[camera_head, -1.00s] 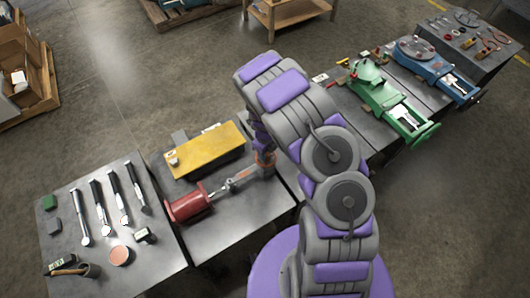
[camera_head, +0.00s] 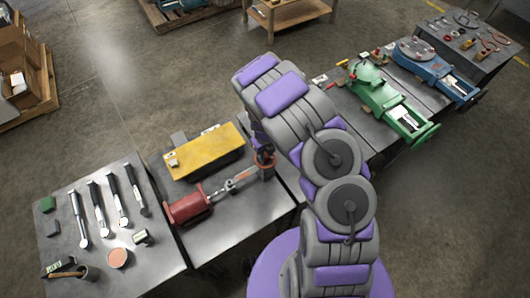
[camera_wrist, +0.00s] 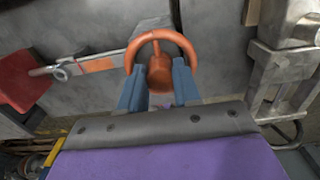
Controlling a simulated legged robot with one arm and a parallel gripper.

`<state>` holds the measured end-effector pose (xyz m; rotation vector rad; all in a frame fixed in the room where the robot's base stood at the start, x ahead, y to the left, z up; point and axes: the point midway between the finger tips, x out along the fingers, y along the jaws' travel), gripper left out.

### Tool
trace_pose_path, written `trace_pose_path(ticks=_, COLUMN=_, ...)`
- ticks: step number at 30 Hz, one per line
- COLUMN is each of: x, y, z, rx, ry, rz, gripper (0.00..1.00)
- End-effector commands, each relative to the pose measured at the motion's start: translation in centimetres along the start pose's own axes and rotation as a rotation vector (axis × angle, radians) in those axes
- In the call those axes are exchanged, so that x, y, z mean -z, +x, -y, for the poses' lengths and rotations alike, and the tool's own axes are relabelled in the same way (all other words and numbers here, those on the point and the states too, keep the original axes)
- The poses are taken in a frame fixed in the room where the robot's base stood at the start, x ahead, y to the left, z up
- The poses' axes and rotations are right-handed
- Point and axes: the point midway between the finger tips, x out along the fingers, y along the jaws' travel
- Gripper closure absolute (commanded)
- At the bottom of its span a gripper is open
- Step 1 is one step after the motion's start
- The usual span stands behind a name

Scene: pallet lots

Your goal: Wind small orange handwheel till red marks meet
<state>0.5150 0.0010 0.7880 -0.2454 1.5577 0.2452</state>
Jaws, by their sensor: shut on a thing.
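The small orange handwheel (camera_wrist: 183,45) sits at the end of a grey shaft in the wrist view. It also shows partly in the head view (camera_head: 265,160), close under my arm. My gripper (camera_wrist: 158,88) has its two blue fingers on either side of the wheel's lower part and is shut on it. The shaft carries an orange-red band (camera_wrist: 97,66) and leads left to a red housing (camera_head: 188,205).
Green (camera_head: 385,98) and blue (camera_head: 430,67) vises stand to the right. Grey metal fittings (camera_wrist: 285,70) are close right of the gripper.

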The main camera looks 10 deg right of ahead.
Motion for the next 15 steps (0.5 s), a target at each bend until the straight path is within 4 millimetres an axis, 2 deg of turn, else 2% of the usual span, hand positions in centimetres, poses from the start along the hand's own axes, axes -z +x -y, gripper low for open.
trace_pose_path(ticks=4, x=-0.41, y=-0.21, z=0.10, rx=0.004, ry=-0.001, rz=0.010, gripper=0.98)
trace_pose_path(ticks=5, x=-0.40, y=-0.21, z=0.09, rx=0.004, ry=-0.001, rz=0.010, gripper=0.66)
trace_pose_path(ticks=12, x=-0.18, y=-0.12, z=0.03, rx=0.002, ry=-0.001, rz=0.005, gripper=0.43)
trace_pose_path(ticks=15, x=-0.13, y=-0.10, z=0.02, rx=0.001, ry=-0.001, rz=0.004, gripper=0.42)
